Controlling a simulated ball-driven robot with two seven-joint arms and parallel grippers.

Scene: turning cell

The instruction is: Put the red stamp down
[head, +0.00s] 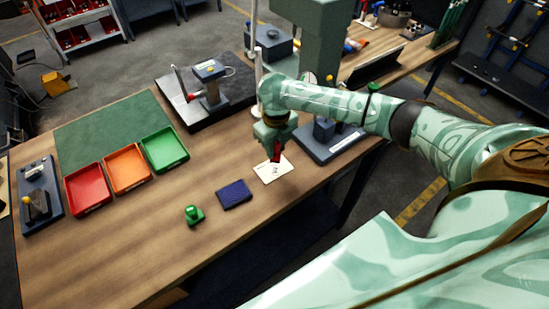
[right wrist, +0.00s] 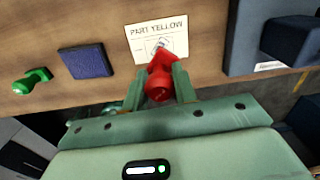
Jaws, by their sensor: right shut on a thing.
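My right gripper (head: 276,148) is shut on the red stamp (head: 277,154). In the right wrist view the red stamp (right wrist: 160,75) sits between the two fingers of the gripper (right wrist: 165,82), over the lower edge of a white card (right wrist: 157,32) that reads "PART YELLOW". In the head view the card (head: 271,174) lies on the wooden table (head: 110,250), just below the gripper. Whether the stamp touches the card or table cannot be told. My left gripper is not in view.
A dark blue pad (head: 234,194) and a green stamp (head: 194,214) stand left of the card. Red (head: 88,190), orange (head: 127,168) and green (head: 165,150) trays are further left. A grey-blue fixture (head: 330,140) is close on the right. Bare table surrounds the green stamp.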

